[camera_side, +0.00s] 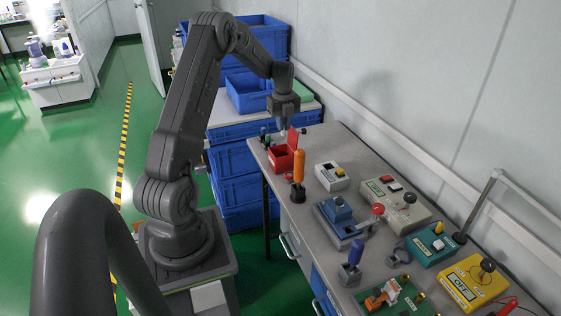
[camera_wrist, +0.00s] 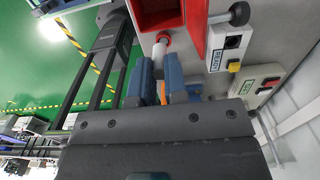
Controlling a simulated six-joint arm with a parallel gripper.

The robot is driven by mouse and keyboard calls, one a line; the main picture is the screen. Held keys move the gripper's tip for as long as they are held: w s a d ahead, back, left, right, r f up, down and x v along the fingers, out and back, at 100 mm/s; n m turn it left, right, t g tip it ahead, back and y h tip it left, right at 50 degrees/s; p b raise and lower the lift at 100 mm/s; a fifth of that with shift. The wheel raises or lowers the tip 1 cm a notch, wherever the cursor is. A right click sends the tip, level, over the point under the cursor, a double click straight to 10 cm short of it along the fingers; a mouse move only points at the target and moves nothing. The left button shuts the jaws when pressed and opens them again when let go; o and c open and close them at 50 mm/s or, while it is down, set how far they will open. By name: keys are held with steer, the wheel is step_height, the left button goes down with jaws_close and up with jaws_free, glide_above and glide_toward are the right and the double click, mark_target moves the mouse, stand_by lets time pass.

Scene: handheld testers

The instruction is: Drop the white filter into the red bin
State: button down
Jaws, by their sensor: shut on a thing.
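My gripper (camera_side: 283,122) is over the far end of the grey workbench, above and near the back of the red bin (camera_side: 281,160). In the wrist view, the blue fingers of my gripper (camera_wrist: 159,75) are shut on the white filter (camera_wrist: 158,51), a small white cylinder with a reddish end. The filter's other end is hidden between the fingers. The red bin (camera_wrist: 154,20) shows at the top of the wrist view, just beyond the filter, with its raised red lid beside it. In the side view the filter is too small to make out clearly.
An orange-handled tool (camera_side: 299,165) stands upright close in front of the bin. A white box with a yellow button (camera_side: 332,176) is to its right. Several testers, including a blue one (camera_side: 340,218) and a yellow one (camera_side: 468,284), fill the nearer bench. Blue crates (camera_side: 232,160) stand behind.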

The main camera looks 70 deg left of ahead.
mark_target(283, 135)
steer(key=shift+f, duration=1.7)
steer(key=c, duration=1.1)
jaws_free()
steer(key=shift+r, duration=0.1)
step_height(283, 135, up, 14)
steer(key=shift+f, duration=0.15)
steer(key=shift+d, duration=0.1)
